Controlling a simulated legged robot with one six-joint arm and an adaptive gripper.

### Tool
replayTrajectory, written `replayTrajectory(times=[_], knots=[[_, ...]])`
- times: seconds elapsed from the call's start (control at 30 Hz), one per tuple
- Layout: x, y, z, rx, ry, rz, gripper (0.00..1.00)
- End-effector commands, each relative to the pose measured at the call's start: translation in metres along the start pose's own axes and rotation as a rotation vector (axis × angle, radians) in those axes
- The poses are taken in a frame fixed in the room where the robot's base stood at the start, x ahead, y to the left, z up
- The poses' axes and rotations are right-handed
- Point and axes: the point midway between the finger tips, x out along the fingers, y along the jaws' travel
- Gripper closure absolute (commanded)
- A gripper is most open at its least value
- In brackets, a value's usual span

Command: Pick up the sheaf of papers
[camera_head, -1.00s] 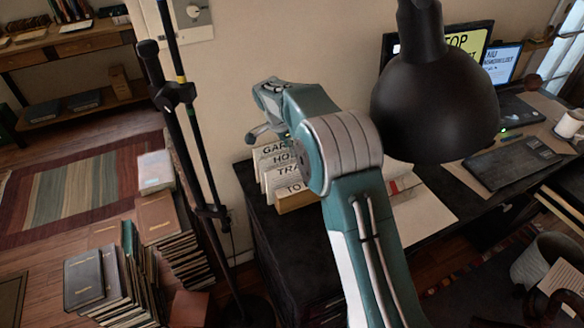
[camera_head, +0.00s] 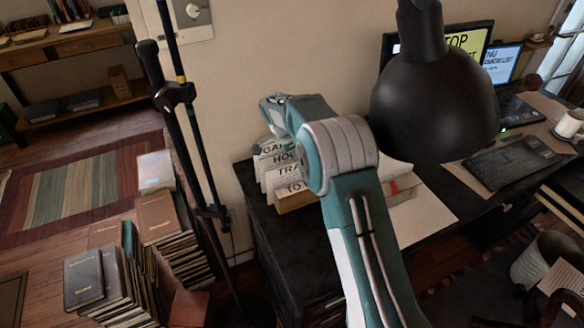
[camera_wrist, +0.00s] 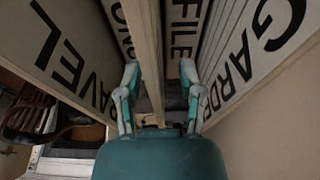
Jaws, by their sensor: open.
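Pale upright papers (camera_head: 285,163) with large black labels stand in a row on the dark desk in the head view, partly behind my arm. The wrist view shows the same labelled row, with a panel marked TRAVEL (camera_wrist: 60,50) at left and one marked GARDEN (camera_wrist: 262,50) at right. My gripper (camera_wrist: 158,68) is open among them. Its two fingers stand on either side of a thin beige upright edge (camera_wrist: 145,50) and look apart from it. I cannot tell which piece is the sheaf. In the head view my fingertips are hidden.
A black lamp (camera_head: 435,100) hangs close to the right of my arm. A dark stand pole (camera_head: 190,150) rises to the left of the desk (camera_head: 285,245). Open pages (camera_head: 420,212), a keyboard and screens lie to the right. Book stacks (camera_head: 130,280) stand on the floor at left.

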Motion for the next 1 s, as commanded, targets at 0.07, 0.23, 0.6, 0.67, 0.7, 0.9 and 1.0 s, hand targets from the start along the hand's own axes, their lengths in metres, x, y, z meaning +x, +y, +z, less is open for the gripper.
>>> replayTrajectory(times=[0.07,0.23,0.6,0.67,0.7,0.9,1.0], knots=[[0.001,0.000,0.000,0.000,0.000,0.000,0.51],[0.001,0.000,0.000,0.000,0.000,0.000,0.51],[0.001,0.000,0.000,0.000,0.000,0.000,1.00],[0.001,0.000,0.000,0.000,0.000,0.000,1.00],[0.001,0.000,0.000,0.000,0.000,0.000,1.00],[-0.003,0.000,-0.001,0.000,0.000,-0.001,1.00],[-0.011,-0.001,-0.003,0.001,0.000,-0.002,1.00]])
